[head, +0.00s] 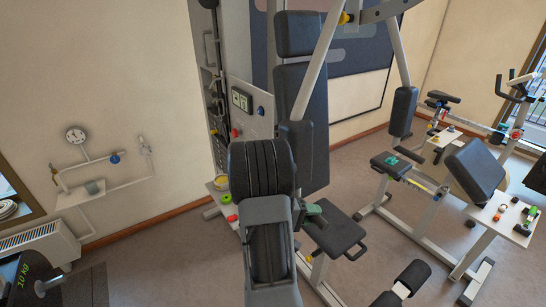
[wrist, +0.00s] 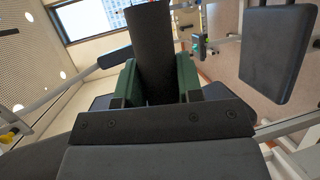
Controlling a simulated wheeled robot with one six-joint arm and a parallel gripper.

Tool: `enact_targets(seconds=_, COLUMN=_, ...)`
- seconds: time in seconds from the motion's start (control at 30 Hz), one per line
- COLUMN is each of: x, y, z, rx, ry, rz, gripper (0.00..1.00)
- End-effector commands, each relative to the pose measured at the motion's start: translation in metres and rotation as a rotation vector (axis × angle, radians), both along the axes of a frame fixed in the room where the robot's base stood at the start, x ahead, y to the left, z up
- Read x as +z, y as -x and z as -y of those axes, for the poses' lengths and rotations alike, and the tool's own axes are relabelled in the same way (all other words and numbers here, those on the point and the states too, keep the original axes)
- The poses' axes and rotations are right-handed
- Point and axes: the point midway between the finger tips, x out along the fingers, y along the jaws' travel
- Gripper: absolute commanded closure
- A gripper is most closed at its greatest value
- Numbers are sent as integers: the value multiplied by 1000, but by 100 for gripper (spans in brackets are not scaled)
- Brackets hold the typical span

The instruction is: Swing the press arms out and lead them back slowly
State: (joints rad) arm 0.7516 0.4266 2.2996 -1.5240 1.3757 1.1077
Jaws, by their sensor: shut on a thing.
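The press machine stands at centre in the head view, with a dark backrest (head: 318,108) and a seat (head: 336,233). Its left press arm (head: 312,68) is a pale bar slanting down to a dark pad (head: 296,140). The right press arm (head: 399,50) ends in a similar pad (head: 403,110), hanging free. My gripper (head: 314,209), with green jaws, is at the lower end of the left pad, partly hidden by my own arm. In the wrist view my gripper (wrist: 160,82) is shut on that dark, rounded pad (wrist: 151,45), which sticks out beyond the jaws.
A bench with a tilted pad (head: 476,170) and a small shelf (head: 508,220) stand at right. Low leg rollers (head: 412,278) are in front. Some floor (head: 365,275) is bare between machines.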

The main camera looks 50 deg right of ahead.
Motion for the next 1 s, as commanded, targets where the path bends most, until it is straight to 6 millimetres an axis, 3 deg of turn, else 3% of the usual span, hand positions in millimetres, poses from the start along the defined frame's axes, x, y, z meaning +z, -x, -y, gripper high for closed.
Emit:
enact_targets(seconds=0.5, x=8, y=29, z=-9, rx=-5, ry=-8, rz=-32, gripper=100)
enact_targets(seconds=1.0, x=8, y=33, z=-11, rx=-1, ry=-11, rz=-38, gripper=100)
